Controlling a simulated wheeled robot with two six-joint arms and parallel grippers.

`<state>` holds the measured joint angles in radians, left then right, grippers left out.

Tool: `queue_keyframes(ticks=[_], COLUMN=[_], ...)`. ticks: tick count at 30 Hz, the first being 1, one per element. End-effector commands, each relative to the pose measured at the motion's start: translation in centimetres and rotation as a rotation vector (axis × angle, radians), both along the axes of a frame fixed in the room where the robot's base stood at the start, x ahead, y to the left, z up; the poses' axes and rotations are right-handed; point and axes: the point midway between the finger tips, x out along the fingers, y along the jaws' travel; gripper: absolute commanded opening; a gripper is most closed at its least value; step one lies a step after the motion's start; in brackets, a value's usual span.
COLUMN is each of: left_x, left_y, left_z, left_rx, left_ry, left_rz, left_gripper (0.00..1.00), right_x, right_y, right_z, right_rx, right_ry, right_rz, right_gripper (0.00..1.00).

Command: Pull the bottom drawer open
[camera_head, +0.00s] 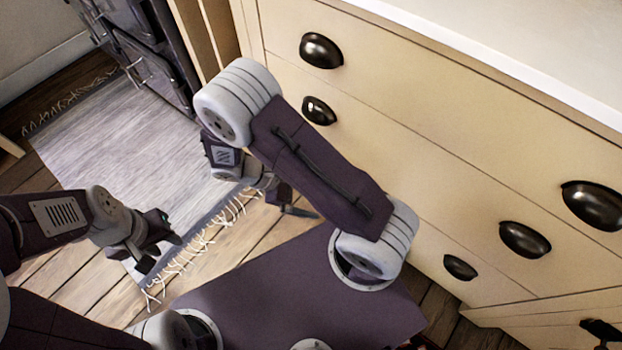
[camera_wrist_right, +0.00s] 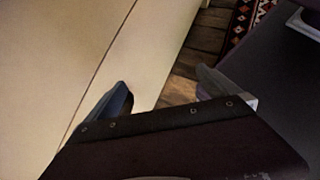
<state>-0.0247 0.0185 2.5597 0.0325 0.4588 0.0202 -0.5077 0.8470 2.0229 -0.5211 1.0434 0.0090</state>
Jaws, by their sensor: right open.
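The bottom drawer (camera_head: 490,289) is the lowest cream front of the cabinet and looks shut. Its right dark cup handle (camera_head: 460,267) shows; my right arm covers the drawer's left part. My right gripper (camera_head: 294,203) is low near the cabinet, partly behind my arm. In the right wrist view, my right gripper (camera_wrist_right: 163,82) is open and empty, its left finger in front of a cream panel (camera_wrist_right: 160,48) and its right finger over the floor. No handle shows there. My left gripper (camera_head: 162,252) looks open and empty, away from the cabinet above the rug.
Upper drawers with dark cup handles (camera_head: 321,50) sit above, under a pale countertop (camera_head: 540,45). A grey fringed rug (camera_head: 120,150) lies on the plank floor before a dark stove (camera_head: 150,60). A patterned rug (camera_wrist_right: 240,22) shows in the wrist view.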

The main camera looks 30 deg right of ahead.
Motion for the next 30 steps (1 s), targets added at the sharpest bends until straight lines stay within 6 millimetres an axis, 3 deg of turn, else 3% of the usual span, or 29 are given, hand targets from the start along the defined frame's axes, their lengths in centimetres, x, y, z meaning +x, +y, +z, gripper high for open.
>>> queue_keyframes(ticks=[1, 6, 12, 20, 30], left_x=[0.0, 0.0, 0.0, 0.0, 0.0], left_y=[0.0, 0.0, 0.0, 0.0, 0.0], left_z=[-1.0, -2.4, -3.0, -3.4, -5.8], left_rx=[0.0, 0.0, 0.0, 0.0, 0.0], left_ry=[0.0, 0.001, 0.001, 0.001, 0.001], left_rz=[0.0, 0.0, 0.0, 0.0, 0.0], left_gripper=[0.36, 0.36, 0.36, 0.36, 0.36], right_x=[0.6, 3.9, 5.8, 6.4, 8.8], right_y=[0.0, 0.7, 2.8, 2.4, -3.8], right_z=[-2.3, -6.4, -8.6, -8.8, -9.1], right_rx=[-0.106, -0.487, -0.742, -0.779, -0.775], right_ry=[0.07, 0.197, 0.207, 0.205, 0.207], right_rz=[0.134, 0.562, 0.823, 0.855, 0.85], right_gripper=[1.0, 1.0, 1.0, 1.0, 1.0])
